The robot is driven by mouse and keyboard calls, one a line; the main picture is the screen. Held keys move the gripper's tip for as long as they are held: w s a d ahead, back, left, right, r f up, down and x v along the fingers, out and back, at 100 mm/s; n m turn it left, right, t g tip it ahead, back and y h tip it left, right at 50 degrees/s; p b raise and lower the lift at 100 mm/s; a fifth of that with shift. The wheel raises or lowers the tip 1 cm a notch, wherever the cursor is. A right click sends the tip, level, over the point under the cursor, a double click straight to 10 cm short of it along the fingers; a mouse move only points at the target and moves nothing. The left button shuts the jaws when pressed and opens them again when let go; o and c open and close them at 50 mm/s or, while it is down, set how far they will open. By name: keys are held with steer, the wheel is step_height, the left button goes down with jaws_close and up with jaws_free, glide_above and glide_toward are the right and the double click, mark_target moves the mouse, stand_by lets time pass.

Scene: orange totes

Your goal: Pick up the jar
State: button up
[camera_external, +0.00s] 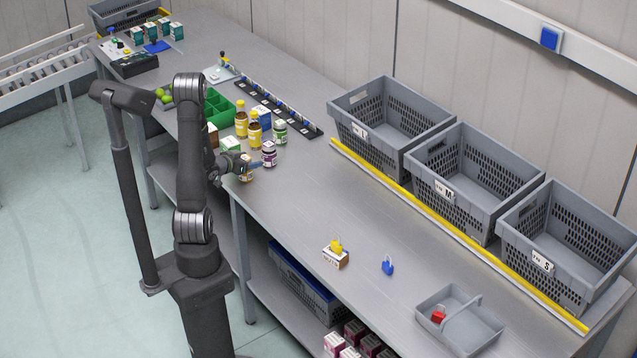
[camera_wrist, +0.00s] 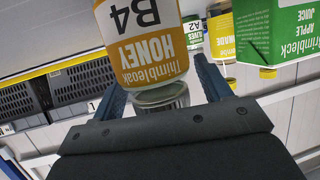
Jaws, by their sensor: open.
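A honey jar with a white and yellow label marked B4 (camera_wrist: 145,45) fills the top middle of the wrist view, upside down in that picture. In the external view the jar (camera_external: 246,176) is partly hidden by my gripper at the table's near edge. My gripper (camera_external: 249,166) is open, with its blue fingers at the jar. In the wrist view the fingers of my gripper (camera_wrist: 160,85) stand on either side of the jar's lower part in the picture. I cannot tell whether either finger touches it.
A purple-labelled jar (camera_external: 269,154) stands close to the right of my gripper. A green-labelled jar (camera_external: 280,132), yellow bottles (camera_external: 254,131) and a green carton (camera_external: 230,144) stand behind. Grey crates (camera_external: 462,207) line the far right edge.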

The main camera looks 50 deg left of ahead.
steer(key=c, duration=1.3)
steer(key=shift+r, duration=0.2)
